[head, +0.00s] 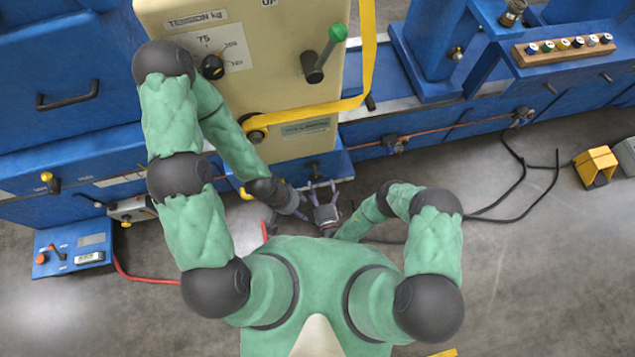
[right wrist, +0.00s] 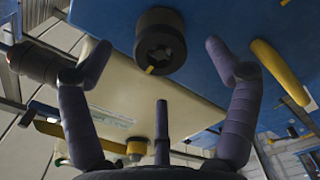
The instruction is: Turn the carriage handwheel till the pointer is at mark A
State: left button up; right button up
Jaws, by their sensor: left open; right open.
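A dark round knob or hub (head: 313,168), possibly the carriage handwheel, sits on the low blue front below the cream panel. A dark round hub with a socketed face and small yellow mark shows large in the right wrist view (right wrist: 160,42). My right gripper (head: 322,186) is open in front of it. Its fingers (right wrist: 163,62) are spread to either side of the hub, with no clear contact. My left gripper (head: 298,206) is open, lower and just left of the right one, and looks empty. I cannot make out the pointer or mark A.
A cream tension panel (head: 285,40) carries a green-knobbed lever (head: 325,55); a yellow strap (head: 368,50) runs down its right side. A red cable (head: 145,278) leads from a blue control box (head: 72,248). A black cable (head: 515,190) and yellow pedal (head: 595,165) are right.

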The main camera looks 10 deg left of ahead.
jog(key=shift+s+d, duration=0.15)
jog(key=shift+s, duration=0.2)
jog(key=b+v, duration=0.2)
jog(key=v, duration=0.4)
jog(key=shift+s, duration=0.1)
dwell(0.8)
